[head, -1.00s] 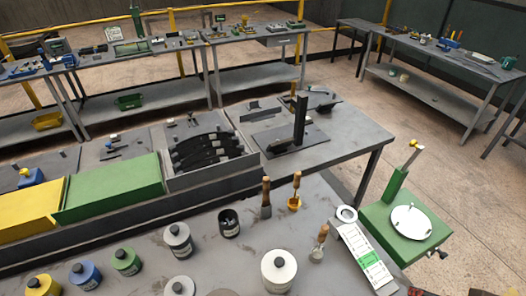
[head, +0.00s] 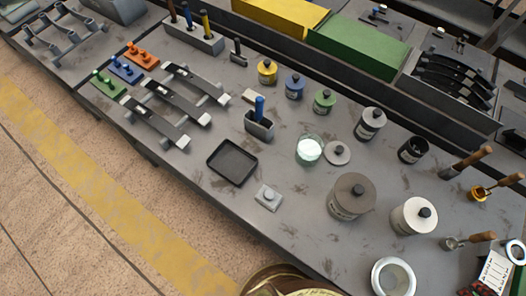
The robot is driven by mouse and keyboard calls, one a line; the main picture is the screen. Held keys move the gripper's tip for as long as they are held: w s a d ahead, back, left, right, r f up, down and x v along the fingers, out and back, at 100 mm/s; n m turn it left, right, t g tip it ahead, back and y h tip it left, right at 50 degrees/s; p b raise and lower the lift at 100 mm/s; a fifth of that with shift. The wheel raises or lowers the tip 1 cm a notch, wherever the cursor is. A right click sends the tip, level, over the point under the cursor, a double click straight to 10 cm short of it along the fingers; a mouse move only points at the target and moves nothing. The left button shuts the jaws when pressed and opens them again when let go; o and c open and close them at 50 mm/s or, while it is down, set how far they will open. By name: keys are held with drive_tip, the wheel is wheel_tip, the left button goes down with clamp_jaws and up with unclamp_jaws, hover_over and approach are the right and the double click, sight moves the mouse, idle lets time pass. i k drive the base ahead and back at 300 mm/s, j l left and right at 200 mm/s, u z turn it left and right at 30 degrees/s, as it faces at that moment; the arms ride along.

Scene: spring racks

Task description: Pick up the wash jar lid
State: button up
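A flat grey round lid with a dark knob (head: 337,153), likely the wash jar lid, lies on the workbench in the head view. It sits just right of an open glass jar (head: 309,150) with pale contents. No label on the lid or jar is readable. My gripper is not in view.
A large grey lidded pot (head: 352,196) and a white lidded pot (head: 413,216) stand in front and to the right. Small yellow, blue and green (head: 324,101) pots stand behind. A black tray (head: 232,162) lies to the left. An open white-rimmed jar (head: 393,278) stands at the bottom right.

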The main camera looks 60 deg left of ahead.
sight(337, 153)
drive_tip(key=k+u, duration=0.1)
drive_tip(key=u, duration=1.75)
